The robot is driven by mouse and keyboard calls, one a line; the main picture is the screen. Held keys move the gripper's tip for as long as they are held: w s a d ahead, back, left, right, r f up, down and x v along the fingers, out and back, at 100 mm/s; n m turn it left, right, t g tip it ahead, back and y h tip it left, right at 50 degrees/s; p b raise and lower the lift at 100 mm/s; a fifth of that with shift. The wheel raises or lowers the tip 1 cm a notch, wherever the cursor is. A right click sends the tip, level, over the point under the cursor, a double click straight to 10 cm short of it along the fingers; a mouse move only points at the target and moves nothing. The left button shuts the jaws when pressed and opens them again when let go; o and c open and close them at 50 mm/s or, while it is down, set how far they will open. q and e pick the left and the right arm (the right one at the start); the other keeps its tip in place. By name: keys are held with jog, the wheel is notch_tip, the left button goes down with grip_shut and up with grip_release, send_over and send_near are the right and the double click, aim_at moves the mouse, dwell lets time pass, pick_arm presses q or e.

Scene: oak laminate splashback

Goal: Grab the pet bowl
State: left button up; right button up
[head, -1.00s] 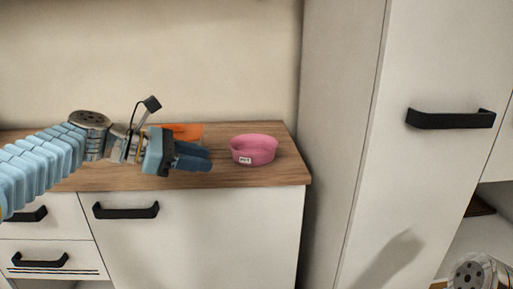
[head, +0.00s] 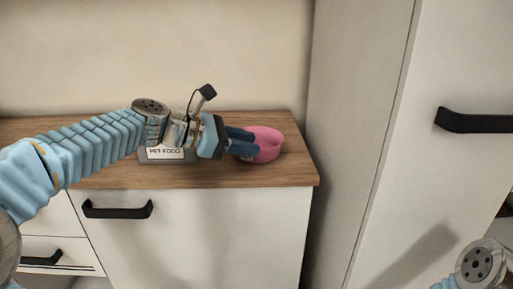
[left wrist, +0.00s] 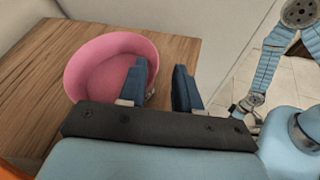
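The pink pet bowl (head: 268,146) stands upright on the wooden counter near its right end. My left gripper (head: 249,144) reaches it from the left, its blue fingers overlapping the bowl's left side. In the left wrist view, the bowl (left wrist: 90,62) is at upper left. The left gripper (left wrist: 160,68) is open there: one finger overlaps the bowl's inside, the other is outside, with the near rim between them. Contact cannot be told. My right gripper (left wrist: 246,105) is small in the left wrist view, away from the counter; its opening is unclear.
A grey container labelled pet food (head: 167,156) is on the counter beneath my left arm. A tall white cabinet (head: 375,130) stands just right of the counter (head: 300,175). A white cabinet front with black handles (head: 118,209) is below.

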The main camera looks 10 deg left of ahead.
pick_arm(q)
jog(key=x, duration=0.4)
jog(key=shift+w+f, duration=0.35)
jog(key=shift+f, duration=0.05)
jog(key=shift+c, duration=0.5)
grip_shut()
dwell(0.5)
